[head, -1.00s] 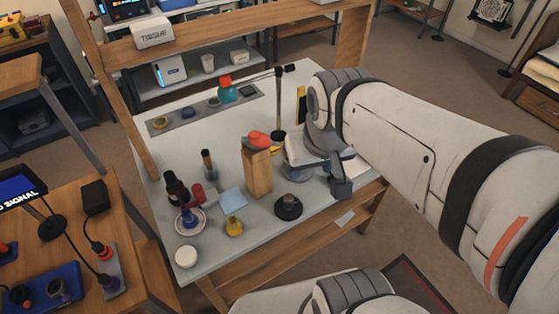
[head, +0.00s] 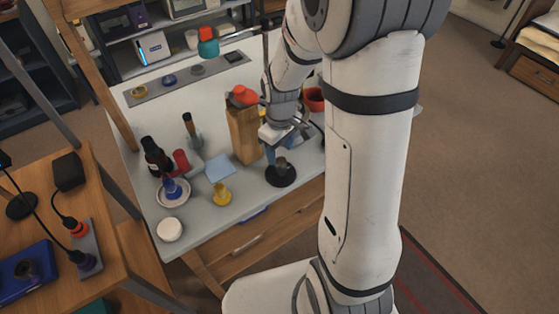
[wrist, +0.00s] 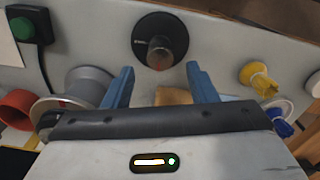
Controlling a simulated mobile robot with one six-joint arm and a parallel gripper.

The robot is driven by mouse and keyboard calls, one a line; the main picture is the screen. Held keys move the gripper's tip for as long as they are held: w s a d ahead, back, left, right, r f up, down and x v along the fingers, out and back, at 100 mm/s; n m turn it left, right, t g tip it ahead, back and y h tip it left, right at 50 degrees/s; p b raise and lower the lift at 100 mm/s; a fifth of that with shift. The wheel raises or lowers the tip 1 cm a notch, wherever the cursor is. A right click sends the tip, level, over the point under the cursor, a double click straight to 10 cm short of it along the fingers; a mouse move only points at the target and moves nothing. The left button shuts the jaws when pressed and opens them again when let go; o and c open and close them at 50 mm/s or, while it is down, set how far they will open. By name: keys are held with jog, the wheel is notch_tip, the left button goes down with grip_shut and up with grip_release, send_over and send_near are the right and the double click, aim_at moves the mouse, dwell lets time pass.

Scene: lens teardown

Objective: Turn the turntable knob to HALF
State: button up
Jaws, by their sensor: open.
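A round black disc (head: 287,179) with a short grey-brown knob (head: 281,163) standing up in its middle sits near the table's front edge. It is the likely turntable. In the wrist view the black disc (wrist: 143,38) lies just past my fingertips, with the metallic knob (wrist: 160,48) roughly centred between them. A faint small mark shows on the disc, too small to read. My gripper (wrist: 161,78) is open with two blue fingers and holds nothing. In the head view my gripper (head: 271,152) is just behind and above the knob, apart from it as far as I can tell.
A tall wooden block (head: 243,135) with a red top stands close left of my gripper. A green button box (wrist: 28,27) shows in the wrist view.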

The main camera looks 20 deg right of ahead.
aim_at(280, 160)
notch_tip(280, 160, down, 6)
jog(key=shift+f, duration=0.25)
jog(key=shift+c, duration=0.5)
jog(key=c, duration=0.9)
jog(key=shift+o, duration=0.2)
